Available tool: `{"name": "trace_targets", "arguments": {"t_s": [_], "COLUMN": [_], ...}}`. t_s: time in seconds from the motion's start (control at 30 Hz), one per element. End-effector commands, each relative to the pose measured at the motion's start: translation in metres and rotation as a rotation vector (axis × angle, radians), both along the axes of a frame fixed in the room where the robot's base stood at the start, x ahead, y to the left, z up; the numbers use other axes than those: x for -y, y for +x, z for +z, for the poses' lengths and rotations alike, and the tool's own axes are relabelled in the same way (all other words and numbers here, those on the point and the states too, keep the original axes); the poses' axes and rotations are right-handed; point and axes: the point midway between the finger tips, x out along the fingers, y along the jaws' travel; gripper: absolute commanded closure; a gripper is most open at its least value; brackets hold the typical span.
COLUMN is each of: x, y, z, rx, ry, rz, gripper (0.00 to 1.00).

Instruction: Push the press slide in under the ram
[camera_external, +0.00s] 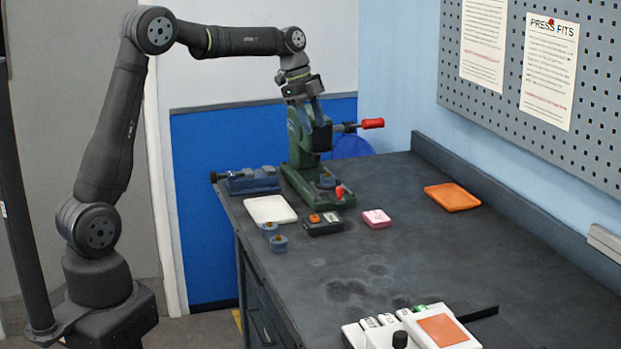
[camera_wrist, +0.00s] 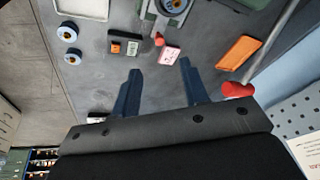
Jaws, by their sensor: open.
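The green press (camera_external: 303,150) stands at the back of the bench. Its slide (camera_wrist: 153,20) sits out at the front of the press base, with a red knob (camera_external: 339,191) at its near end. A blue ring-shaped part (camera_external: 327,180) with a brass-coloured centre rests on the slide. The knob also shows in the wrist view (camera_wrist: 159,40). My gripper (camera_external: 311,118) is raised in front of the press column, above the slide. Its two blue fingers are apart and empty in the wrist view (camera_wrist: 159,66). The ram is largely hidden behind my gripper.
The press lever has a red grip (camera_external: 373,123) sticking out right. Near the base are a black box with an orange button (camera_external: 323,224), a pink block (camera_external: 376,218), two blue rings (camera_external: 279,243), a white tray (camera_external: 270,209) and a blue vise (camera_external: 253,181). An orange tray (camera_external: 452,197) lies right.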

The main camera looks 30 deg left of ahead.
Motion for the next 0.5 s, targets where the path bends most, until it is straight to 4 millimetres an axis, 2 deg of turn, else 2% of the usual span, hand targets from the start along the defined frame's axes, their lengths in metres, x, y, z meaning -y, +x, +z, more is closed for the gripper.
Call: {"name": "trace_targets", "arguments": {"t_s": [0.37, 0.5], "x": [-0.0014, -0.0014], "y": [0.0013, 0.0013], "z": [0.0006, 0.0006], "rx": [-0.014, -0.014], "ry": [-0.012, -0.011], "rz": [0.026, 0.026], "gripper": [0.59, 0.86]}}
